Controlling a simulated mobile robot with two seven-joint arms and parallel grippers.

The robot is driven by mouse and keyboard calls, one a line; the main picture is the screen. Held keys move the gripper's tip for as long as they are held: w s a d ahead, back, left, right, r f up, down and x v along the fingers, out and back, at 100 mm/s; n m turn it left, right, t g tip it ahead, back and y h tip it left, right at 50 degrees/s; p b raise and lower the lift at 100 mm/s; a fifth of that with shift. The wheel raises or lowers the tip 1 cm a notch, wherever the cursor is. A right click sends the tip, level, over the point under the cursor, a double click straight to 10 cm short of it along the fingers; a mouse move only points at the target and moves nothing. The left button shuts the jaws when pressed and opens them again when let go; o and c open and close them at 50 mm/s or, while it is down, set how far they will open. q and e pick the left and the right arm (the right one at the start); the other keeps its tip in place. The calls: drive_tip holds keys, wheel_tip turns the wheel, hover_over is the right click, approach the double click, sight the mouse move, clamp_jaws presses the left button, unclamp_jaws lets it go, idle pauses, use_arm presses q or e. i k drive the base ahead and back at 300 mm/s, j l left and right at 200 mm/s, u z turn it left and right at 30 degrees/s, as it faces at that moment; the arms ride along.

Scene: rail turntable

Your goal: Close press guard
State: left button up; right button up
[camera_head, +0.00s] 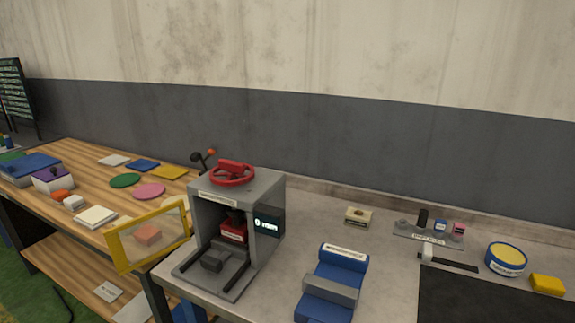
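The press (258,187) is a grey box on the left part of the grey bench, with a red handwheel (232,173) on top. Its guard (150,236) is a clear panel in a yellow frame. The guard stands swung open to the left of the press and reaches out over the gap towards the wooden table. The front of the press is uncovered. A red block (234,232) shows inside, above a grey block (213,259) between two dark rails. A small screen is on the right side of the press. Neither of my grippers is in view.
A blue and grey fixture (332,286) stands right of the press. Farther right are a small tool rack (428,232), a round blue tin (506,259), a yellow block (547,285) and a black mat (490,301). A wooden table (92,166) with coloured pieces stands left.

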sight(113, 240)
drive_tip(key=z, duration=0.35)
drive_tip(key=j+z, duration=1.05)
drive_tip(key=j, duration=0.2)
drive_tip(key=k+j+z, duration=0.15)
drive_tip(key=j, duration=0.25)
drive_tip(key=k+j, duration=0.1)
drive_tip(key=j, duration=0.2)
drive_tip(key=k+j+z, duration=0.1)
drive_tip(key=j, duration=0.2)
drive_tip(key=k+j, duration=0.1)
drive_tip(key=j, duration=0.15)
drive_tip(key=k+j, duration=0.1)
drive_tip(key=j, duration=0.25)
drive_tip(key=k+j, duration=0.1)
drive_tip(key=j, duration=0.3)
drive_tip(key=k+j, duration=0.15)
drive_tip(key=j, duration=0.2)
drive_tip(key=k+j+z, duration=0.1)
drive_tip(key=j, duration=0.25)
drive_tip(key=k+l, duration=0.1)
